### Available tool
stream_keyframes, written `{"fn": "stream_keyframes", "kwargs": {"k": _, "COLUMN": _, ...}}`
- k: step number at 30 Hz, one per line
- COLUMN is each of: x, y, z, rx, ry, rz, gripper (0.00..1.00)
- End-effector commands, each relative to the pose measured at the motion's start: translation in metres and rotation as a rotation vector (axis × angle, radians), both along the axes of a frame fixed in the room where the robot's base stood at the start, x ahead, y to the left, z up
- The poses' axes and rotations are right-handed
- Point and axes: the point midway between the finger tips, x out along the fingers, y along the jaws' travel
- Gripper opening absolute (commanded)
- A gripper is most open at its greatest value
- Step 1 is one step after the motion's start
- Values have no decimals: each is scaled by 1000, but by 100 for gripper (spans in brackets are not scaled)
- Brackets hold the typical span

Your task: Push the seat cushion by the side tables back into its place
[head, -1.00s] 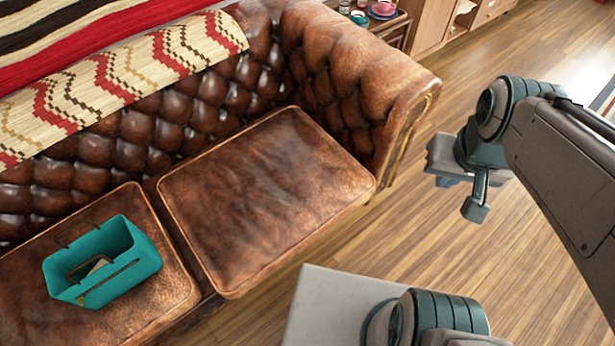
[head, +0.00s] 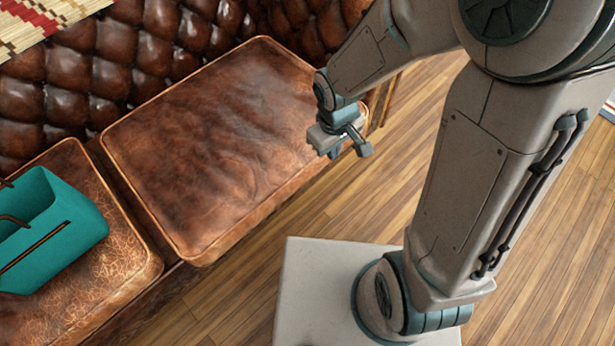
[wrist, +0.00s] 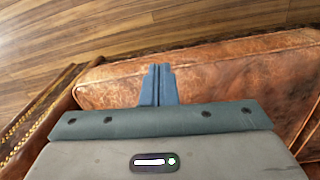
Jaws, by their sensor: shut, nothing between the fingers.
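The seat cushion (head: 210,140) is brown worn leather with piped edges. It lies flat on the sofa's right seat, and its front edge sticks out a little past the neighbouring cushion's. My gripper (head: 335,152) is at the cushion's front edge near its right end, fingers together and empty. In the wrist view the shut fingers (wrist: 157,72) overlap the cushion (wrist: 220,75) along its edge. I cannot tell whether they touch it. My forearm hides the cushion's far right corner. The side tables are not in view now.
A left seat cushion (head: 100,270) holds a teal basket (head: 60,235). The tufted backrest (head: 140,50) stands behind. A patterned throw (head: 40,18) hangs at the top left. Wooden floor (head: 255,255) lies open in front of the sofa.

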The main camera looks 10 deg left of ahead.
Motion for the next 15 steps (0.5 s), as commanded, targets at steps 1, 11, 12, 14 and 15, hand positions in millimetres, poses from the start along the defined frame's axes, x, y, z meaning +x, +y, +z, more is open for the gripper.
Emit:
{"fn": "stream_keyframes", "kwargs": {"k": 1, "x": -2, "y": 8, "z": -34, "rx": 1, "ry": 17, "rz": 35, "gripper": 0}}
{"fn": "stream_keyframes", "kwargs": {"k": 11, "x": -9, "y": 32, "z": -89, "rx": 17, "ry": 50, "rz": 141, "gripper": 0}}
{"fn": "stream_keyframes", "kwargs": {"k": 12, "x": -10, "y": 33, "z": -93, "rx": 17, "ry": 50, "rz": 143, "gripper": 0}}
{"fn": "stream_keyframes", "kwargs": {"k": 14, "x": -10, "y": 32, "z": -100, "rx": 17, "ry": 52, "rz": 143, "gripper": 0}}
{"fn": "stream_keyframes", "kwargs": {"k": 15, "x": -10, "y": 32, "z": -106, "rx": 16, "ry": 52, "rz": 144, "gripper": 0}}
